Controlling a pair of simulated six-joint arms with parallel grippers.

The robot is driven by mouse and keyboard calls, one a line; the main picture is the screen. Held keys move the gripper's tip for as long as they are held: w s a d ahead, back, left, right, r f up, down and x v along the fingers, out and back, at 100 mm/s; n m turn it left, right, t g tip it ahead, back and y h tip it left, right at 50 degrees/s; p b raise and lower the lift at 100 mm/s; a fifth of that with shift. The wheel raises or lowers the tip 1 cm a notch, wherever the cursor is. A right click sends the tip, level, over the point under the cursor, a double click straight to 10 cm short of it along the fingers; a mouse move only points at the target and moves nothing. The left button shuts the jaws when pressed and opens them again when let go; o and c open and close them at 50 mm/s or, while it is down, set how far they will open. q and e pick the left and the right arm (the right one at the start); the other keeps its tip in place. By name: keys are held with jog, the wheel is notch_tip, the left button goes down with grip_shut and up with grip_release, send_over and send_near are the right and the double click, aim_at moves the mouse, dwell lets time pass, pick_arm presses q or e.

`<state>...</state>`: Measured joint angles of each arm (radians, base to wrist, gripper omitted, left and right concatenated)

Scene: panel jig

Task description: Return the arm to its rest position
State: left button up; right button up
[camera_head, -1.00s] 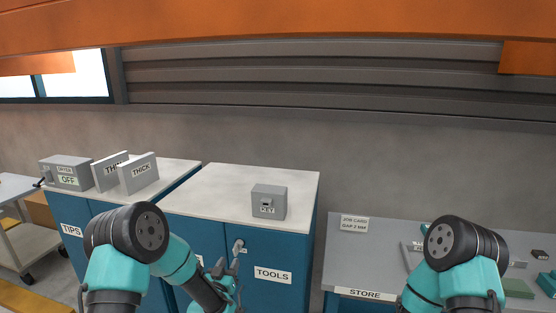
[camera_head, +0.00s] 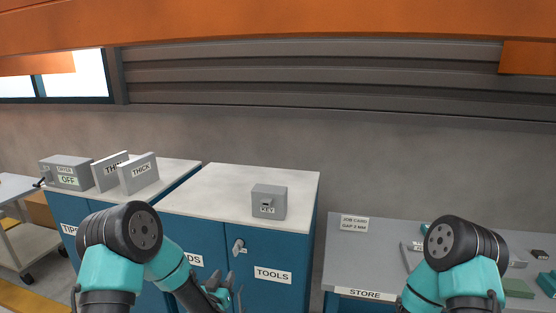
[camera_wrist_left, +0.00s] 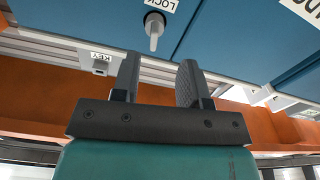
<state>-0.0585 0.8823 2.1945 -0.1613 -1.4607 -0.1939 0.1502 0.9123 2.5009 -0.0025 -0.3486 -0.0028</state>
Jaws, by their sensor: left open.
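My left gripper (camera_head: 224,298) is low in the head view, in front of the blue TOOLS cabinet (camera_head: 262,250) and a little below its lock handle (camera_head: 238,247). In the left wrist view the two fingers of my left gripper (camera_wrist_left: 158,80) are apart with nothing between them. The grey lock handle (camera_wrist_left: 155,30) shows beyond the fingertips, clear of them, beside a LOCK label. My right arm shows at the lower right of the head view, but its gripper is out of sight.
A grey KEY box (camera_head: 268,202) stands on the cabinet top. At the left are a dryer box marked OFF (camera_head: 66,172) and two THICK panels (camera_head: 139,174). A grey STORE bench (camera_head: 345,264) with small items is at the right.

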pick_arm(q)
jog(key=s+a+f+g, duration=0.2)
jog(key=s+f+g, duration=0.35)
jog(key=f, duration=0.45)
jog(key=s+a+f+n+g, duration=0.1)
jog(key=s+f+g, duration=0.2)
jog(key=s, duration=0.5)
jog(key=s+a+f+n+g, duration=0.1)
jog(key=s+f+g, duration=0.3)
jog(key=s, duration=0.4)
jog(key=s+f+g, duration=0.4)
jog(key=s, duration=0.5)
jog(key=shift+a+n+g, duration=0.35)
jog(key=shift+a+n, duration=0.05)
jog(key=shift+c, duration=0.4)
